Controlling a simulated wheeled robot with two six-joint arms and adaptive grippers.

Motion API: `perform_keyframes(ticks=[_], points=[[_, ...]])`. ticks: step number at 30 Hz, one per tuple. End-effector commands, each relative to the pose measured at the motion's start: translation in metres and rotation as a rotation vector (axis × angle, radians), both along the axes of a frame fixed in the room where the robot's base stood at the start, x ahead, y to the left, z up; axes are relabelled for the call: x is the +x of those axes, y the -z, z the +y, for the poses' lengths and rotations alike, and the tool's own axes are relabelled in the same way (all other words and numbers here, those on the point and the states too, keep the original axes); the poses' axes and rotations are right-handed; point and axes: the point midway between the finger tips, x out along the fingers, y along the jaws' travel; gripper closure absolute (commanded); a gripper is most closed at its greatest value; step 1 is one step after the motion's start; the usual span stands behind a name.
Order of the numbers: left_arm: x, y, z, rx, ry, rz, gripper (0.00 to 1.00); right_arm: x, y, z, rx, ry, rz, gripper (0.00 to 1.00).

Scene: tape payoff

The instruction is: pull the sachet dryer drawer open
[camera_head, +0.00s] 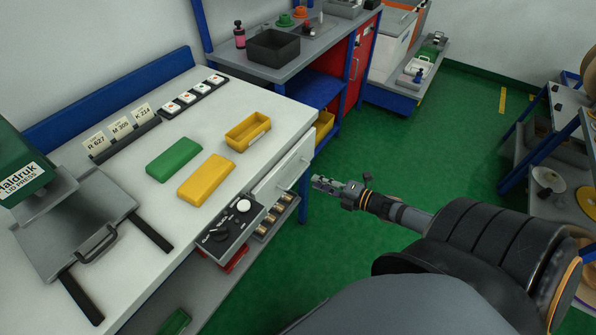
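A pale drawer front (284,167), which I take to be the sachet dryer drawer, is set under the right edge of the white workbench. Small handle parts show along its face; whether it is shut or slightly out is hard to tell. My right gripper (319,182) reaches in from the right and hangs over the green floor, just right of the drawer front, pointing left toward it. A small gap shows between the gripper and the drawer face. Its fingers are too small to tell open from shut. My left gripper is not in view.
A black control box (230,228) with knobs sits left of the drawer. The workbench (215,128) carries a green lid (174,159), a yellow lid (206,180) and an open yellow box (248,131). Green floor (420,150) lies clear right of the bench.

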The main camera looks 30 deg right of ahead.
Motion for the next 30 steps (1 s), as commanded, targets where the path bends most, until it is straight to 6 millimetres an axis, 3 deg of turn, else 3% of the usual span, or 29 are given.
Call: perform_keyframes(ticks=[1,4,9,16,27,30], points=[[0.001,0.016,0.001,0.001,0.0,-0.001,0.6,0.011,0.009,0.004,0.001,0.002,-0.007,0.81],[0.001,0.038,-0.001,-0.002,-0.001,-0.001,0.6,0.033,0.017,0.013,0.001,0.003,-0.008,0.81],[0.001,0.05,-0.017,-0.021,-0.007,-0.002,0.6,0.058,0.018,0.023,0.001,0.006,-0.005,0.81],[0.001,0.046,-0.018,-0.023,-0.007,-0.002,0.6,0.076,0.017,0.03,0.003,0.005,-0.002,0.81],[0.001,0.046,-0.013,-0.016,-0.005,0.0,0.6,0.079,0.019,0.032,0.001,0.006,0.002,0.81],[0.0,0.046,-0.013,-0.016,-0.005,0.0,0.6,0.079,0.019,0.032,0.001,0.006,0.002,0.95]])
